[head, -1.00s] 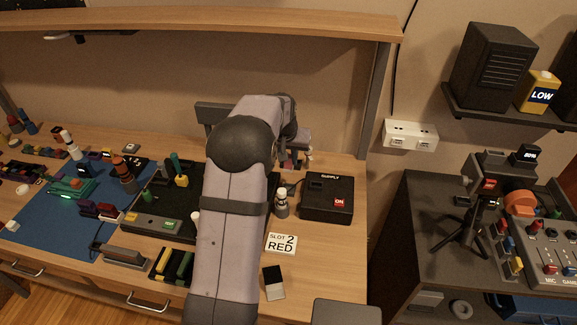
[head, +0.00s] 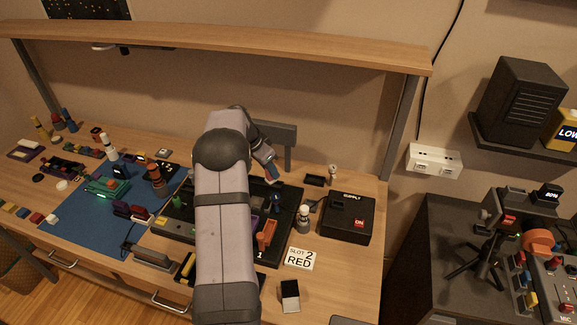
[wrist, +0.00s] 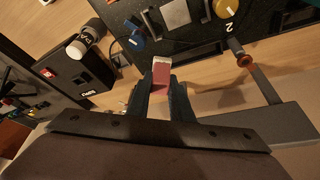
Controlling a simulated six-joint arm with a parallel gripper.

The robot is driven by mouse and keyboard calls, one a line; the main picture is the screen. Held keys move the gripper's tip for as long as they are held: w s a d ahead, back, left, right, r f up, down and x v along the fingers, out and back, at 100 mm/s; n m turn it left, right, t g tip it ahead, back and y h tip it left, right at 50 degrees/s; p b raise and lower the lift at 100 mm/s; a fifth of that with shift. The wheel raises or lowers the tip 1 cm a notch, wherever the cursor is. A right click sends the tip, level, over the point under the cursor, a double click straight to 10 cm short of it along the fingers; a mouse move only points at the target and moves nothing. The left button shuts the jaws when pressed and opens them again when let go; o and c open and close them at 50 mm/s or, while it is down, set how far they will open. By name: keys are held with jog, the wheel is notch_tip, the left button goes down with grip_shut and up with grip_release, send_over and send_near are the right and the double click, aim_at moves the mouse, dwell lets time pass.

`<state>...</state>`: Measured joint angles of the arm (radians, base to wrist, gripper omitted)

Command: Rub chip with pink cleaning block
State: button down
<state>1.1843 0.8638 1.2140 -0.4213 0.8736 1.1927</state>
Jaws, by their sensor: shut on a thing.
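My gripper (wrist: 161,88) is shut on the pink cleaning block (wrist: 161,74) in the wrist view. The block has a pale upper end and sticks out past the dark fingertips. A square silver chip (wrist: 176,14) sits in a holder on the black board (wrist: 225,38), beyond the block and apart from it in the picture. In the head view my gripper (head: 272,172) is above the back right part of the black board (head: 290,220). I cannot make out the chip or the block clearly there.
A black supply box (head: 347,218) and a white-topped bottle (head: 303,217) stand right of the board. A card reading SLOT 2 RED (head: 299,258) lies in front. An orange piece (head: 266,235) stands upright on the board. The blue mat (head: 85,215) is at left.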

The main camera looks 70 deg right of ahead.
jog(key=shift+w+a+r+m+g+y+p, duration=0.2)
jog(key=shift+w+m, duration=0.25)
jog(key=shift+w, duration=0.25)
jog(key=shift+w+a+r+m+g+y+p, duration=0.1)
jog(key=shift+w+a+m+p, duration=0.25)
jog(key=shift+w, duration=0.4)
jog(key=shift+w+a+r+m+g+y+p, duration=0.1)
jog(key=shift+w+r+m, duration=0.05)
jog(key=shift+w+m, duration=0.45)
jog(key=shift+f, duration=0.1)
